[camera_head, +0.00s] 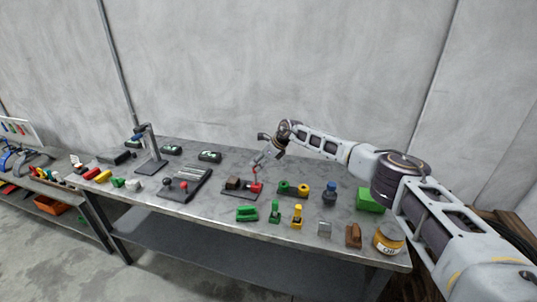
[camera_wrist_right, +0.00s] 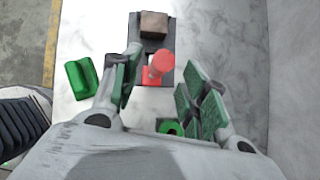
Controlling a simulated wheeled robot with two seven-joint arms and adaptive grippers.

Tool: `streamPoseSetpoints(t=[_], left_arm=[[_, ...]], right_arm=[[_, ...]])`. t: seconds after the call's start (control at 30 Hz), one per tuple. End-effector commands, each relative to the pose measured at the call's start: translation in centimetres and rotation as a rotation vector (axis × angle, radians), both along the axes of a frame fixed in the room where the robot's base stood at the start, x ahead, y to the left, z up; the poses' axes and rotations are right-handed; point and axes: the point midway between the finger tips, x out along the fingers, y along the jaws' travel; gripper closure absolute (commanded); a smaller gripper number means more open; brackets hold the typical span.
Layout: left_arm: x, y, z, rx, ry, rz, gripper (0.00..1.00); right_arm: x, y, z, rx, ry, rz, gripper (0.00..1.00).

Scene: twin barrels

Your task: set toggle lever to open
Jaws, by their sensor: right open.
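A red lever (camera_head: 255,172) rises from a red block on a dark base plate (camera_head: 234,193), with a brown block (camera_head: 234,183) at the plate's other end. I take this to be the toggle lever. In the right wrist view, the round red lever top (camera_wrist_right: 152,76) appears between the two green-padded fingers of my open gripper (camera_wrist_right: 162,80), nearer the left finger. I cannot tell whether they touch. My left gripper is not in view.
A green block (camera_head: 246,213) and green and yellow upright pieces (camera_head: 297,215) stand near the bench's front edge. A green part with round ends (camera_head: 293,188) lies right of the lever. A dark panel with red and black knobs (camera_head: 181,186) lies left.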

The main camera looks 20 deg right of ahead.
Motion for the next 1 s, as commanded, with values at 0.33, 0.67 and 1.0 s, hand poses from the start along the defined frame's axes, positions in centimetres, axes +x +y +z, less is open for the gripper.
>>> streamPoseSetpoints(t=[0.33,0.67,1.0], left_arm=[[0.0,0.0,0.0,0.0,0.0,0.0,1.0],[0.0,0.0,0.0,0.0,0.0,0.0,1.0],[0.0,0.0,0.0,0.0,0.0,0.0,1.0]], right_arm=[[-1.4,-1.5,2.8,0.0,-0.001,-0.001,0.56],[-2.6,-2.5,5.1,0.0,-0.002,0.0,0.56],[-2.8,-2.8,5.5,0.0,-0.002,0.0,0.56]])
